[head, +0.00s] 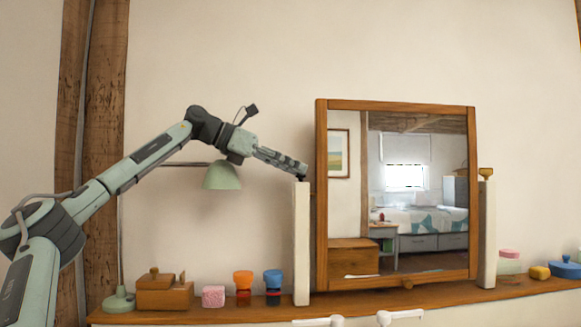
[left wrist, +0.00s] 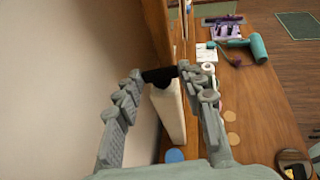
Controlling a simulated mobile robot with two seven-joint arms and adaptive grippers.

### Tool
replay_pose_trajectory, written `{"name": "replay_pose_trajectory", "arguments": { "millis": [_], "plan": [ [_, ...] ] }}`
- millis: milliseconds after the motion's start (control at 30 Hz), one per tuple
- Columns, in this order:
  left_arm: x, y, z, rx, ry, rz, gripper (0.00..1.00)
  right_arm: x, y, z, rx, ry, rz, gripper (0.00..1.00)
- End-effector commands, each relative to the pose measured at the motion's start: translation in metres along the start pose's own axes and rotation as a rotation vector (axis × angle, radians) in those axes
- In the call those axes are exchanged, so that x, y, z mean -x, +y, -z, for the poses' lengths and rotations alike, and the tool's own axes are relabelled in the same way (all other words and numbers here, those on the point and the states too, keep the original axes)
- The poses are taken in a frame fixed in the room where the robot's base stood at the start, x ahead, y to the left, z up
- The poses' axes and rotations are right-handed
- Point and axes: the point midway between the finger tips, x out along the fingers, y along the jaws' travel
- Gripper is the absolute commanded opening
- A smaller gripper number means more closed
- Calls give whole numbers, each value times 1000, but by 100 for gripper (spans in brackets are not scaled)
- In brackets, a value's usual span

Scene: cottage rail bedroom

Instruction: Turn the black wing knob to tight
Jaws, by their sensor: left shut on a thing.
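The black wing knob (left wrist: 159,76) sits at the top of the white left post (head: 302,245) of the mirror stand. In the left wrist view it lies between my left gripper's two fingertips (left wrist: 162,74), which touch it from both sides. In the head view my left gripper (head: 302,172) reaches in from the left to the post's top and hides the knob. The wood-framed mirror (head: 321,200) stands just right of this post.
A gold-coloured knob (head: 486,173) tops the right post (head: 487,235). A green lamp (head: 222,176) stands behind my left arm. A wooden box (head: 165,296), a pink block (head: 213,296) and orange and blue jars (head: 273,281) line the shelf left of the post.

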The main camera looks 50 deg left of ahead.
Motion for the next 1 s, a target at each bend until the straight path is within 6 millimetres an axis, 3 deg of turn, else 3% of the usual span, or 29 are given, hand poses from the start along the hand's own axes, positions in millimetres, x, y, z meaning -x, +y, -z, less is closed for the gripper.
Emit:
{"name": "replay_pose_trajectory", "arguments": {
  "millis": [33,67,200,567,767,1000],
  "plan": [
    [-1,0,1,-1,5,1,10,0,0,0,0,0,0,39],
    [-1,0,1,-1,5,1,43,0,0,0,0,0,0,39],
    [0,0,1,-1,4,0,60,0,0,0,0,0,0,39],
    [4,0,0,0,0,-1,60,1,0,0,0,-2,0,39],
    [35,0,-2,0,-6,-1,60,0,0,0,0,-1,0,39],
    [87,0,-1,0,-3,-2,60,0,0,0,0,-1,0,39]
  ]
}}
